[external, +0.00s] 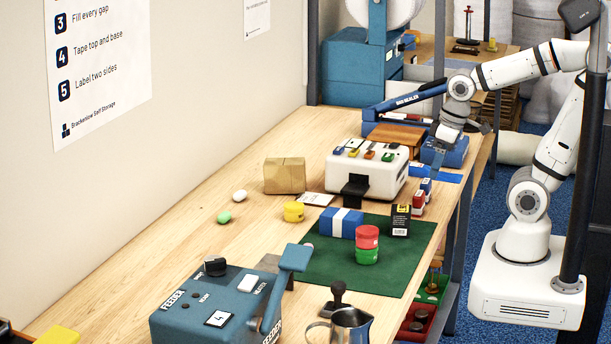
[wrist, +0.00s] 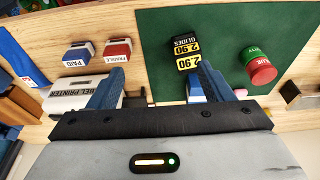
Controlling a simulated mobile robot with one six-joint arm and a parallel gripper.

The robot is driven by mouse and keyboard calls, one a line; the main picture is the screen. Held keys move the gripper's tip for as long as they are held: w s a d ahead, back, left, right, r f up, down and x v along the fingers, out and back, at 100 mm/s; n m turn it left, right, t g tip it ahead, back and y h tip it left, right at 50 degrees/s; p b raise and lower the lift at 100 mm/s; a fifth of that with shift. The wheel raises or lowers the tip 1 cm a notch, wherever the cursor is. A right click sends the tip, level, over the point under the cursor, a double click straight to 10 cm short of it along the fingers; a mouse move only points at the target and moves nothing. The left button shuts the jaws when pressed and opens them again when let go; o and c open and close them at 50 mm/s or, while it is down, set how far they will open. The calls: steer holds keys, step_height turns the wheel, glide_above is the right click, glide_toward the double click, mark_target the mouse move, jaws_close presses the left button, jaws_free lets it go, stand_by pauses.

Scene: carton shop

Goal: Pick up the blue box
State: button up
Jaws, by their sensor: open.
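The blue box (external: 341,223), with a white band around it, lies on the green mat (external: 310,262) near the mat's back edge.
A black price box (external: 401,220) and stacked red and green tins (external: 367,244) stand close to the blue box. The white label printer (external: 368,170) and stamps (external: 418,203) are farther back. A blue feeder machine (external: 215,305) stands in front. The mat's front right is clear.

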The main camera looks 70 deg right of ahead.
steer(key=shift+o, duration=0.6)
steer(key=g+p, duration=0.3)
steer(key=p, duration=0.2)
glide_above(342, 213)
step_height(342, 213, down, 7)
steer(key=shift+s+a+r, duration=0.1)
steer(key=shift+r, duration=0.1)
steer(key=shift+w+a+f, duration=0.2)
steer(key=shift+w+f, duration=0.05)
steer(key=shift+f, duration=0.3)
steer(key=f, duration=0.2)
steer(key=f+p, duration=0.1)
steer(key=f, duration=0.4)
steer(key=shift+s+d+f, duration=0.15)
steer(key=shift+s+d, duration=0.05)
steer(key=shift+d, duration=0.05)
steer(key=c, duration=1.1)
